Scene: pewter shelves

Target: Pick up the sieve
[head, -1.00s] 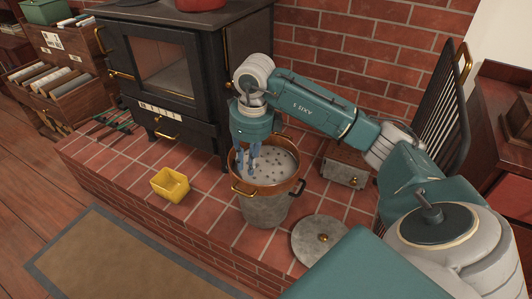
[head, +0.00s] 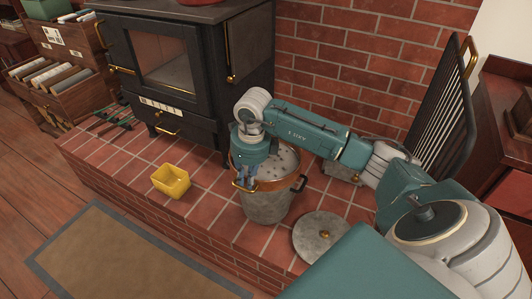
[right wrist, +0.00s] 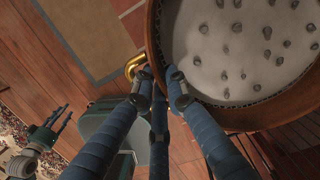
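The sieve is a round wooden-rimmed ring with a pale mesh bed and dark grey lumps; its rim (head: 293,181) sits on top of a grey metal bin (head: 266,208). In the right wrist view its rim (right wrist: 213,112) fills the upper right, with a brass handle (right wrist: 133,66) on its left side. My right gripper (head: 244,185) is at the sieve's near left edge, by that handle. In the right wrist view its blue fingers (right wrist: 160,82) stand apart with tips at the rim; contact is unclear. My left gripper (right wrist: 62,120) shows small in the right wrist view, fingers spread and empty.
A yellow tub (head: 171,181) stands left of the bin on the brick hearth. A round metal lid (head: 322,236) lies to the right. The black stove (head: 183,75) is behind, and a dark fire screen (head: 440,110) leans at the right. Bare hearth lies around the tub.

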